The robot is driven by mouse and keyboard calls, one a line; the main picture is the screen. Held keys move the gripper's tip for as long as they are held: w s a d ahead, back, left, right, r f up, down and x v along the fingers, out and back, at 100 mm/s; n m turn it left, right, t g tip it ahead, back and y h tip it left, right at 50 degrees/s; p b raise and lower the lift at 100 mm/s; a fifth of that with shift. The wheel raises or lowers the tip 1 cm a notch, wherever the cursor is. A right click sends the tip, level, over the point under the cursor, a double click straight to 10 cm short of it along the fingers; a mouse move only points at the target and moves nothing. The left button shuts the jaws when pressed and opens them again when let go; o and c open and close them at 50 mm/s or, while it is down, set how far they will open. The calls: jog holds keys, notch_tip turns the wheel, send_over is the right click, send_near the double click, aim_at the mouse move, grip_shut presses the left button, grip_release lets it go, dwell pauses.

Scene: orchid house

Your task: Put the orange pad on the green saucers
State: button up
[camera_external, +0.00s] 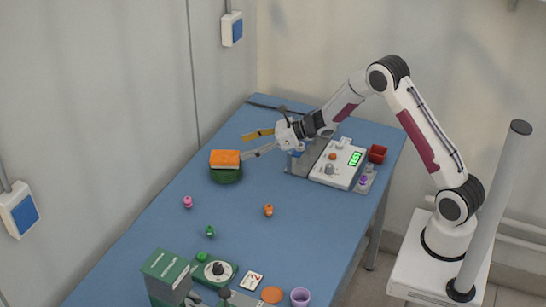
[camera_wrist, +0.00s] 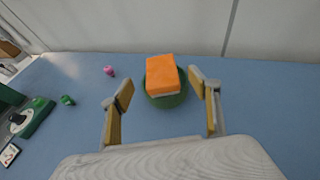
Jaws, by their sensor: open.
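The orange pad (camera_external: 225,158) lies on top of the green saucers (camera_external: 226,175) near the wall side of the blue table. In the wrist view the pad (camera_wrist: 162,74) sits on the round green saucers (camera_wrist: 168,100), whose rim shows around its lower edge; the pad hides most of their top. My gripper (camera_external: 258,142) is to the right of the pad in the external view, apart from it and empty. In the wrist view my gripper (camera_wrist: 162,98) has its two fingers spread wide, with the pad beyond the tips.
A pink piece (camera_external: 187,202), an orange piece (camera_external: 268,210) and a green piece (camera_external: 210,231) stand on the table (camera_external: 235,235). A green box (camera_external: 166,272) and a purple cup (camera_external: 300,297) are at the front.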

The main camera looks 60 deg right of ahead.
jog(key=s+d+r+m+h, duration=0.1)
jog(key=s+r+m+h, duration=0.1)
jog(key=r+m, duration=0.4)
jog(key=s+d+r+m+h, duration=0.1)
jog(key=s+r+m+h, duration=0.2)
jog(key=r+m, duration=0.25)
jog(key=s+r+m+g+h, duration=0.2)
jog(key=s+r+m, duration=0.6)
jog(key=s+m, duration=0.25)
jog(key=s+a+f+m+g, duration=0.1)
jog(key=s+a+m, duration=0.2)
jog(key=s+m, duration=0.3)
jog(key=s+a+f+m+g+y, duration=0.1)
jog(key=s+a+m, duration=0.3)
jog(key=s, duration=1.1)
jog(key=s+a+f+m+g, duration=0.1)
jog(key=s+a+m, duration=0.3)
jog(key=s+m, duration=0.4)
jog(key=s+g, duration=0.1)
jog(key=s, duration=0.2)
jog(key=shift+s+m+g+y, duration=0.3)
jog(key=shift+s+g+y, duration=0.05)
jog(key=shift+g+y, duration=0.05)
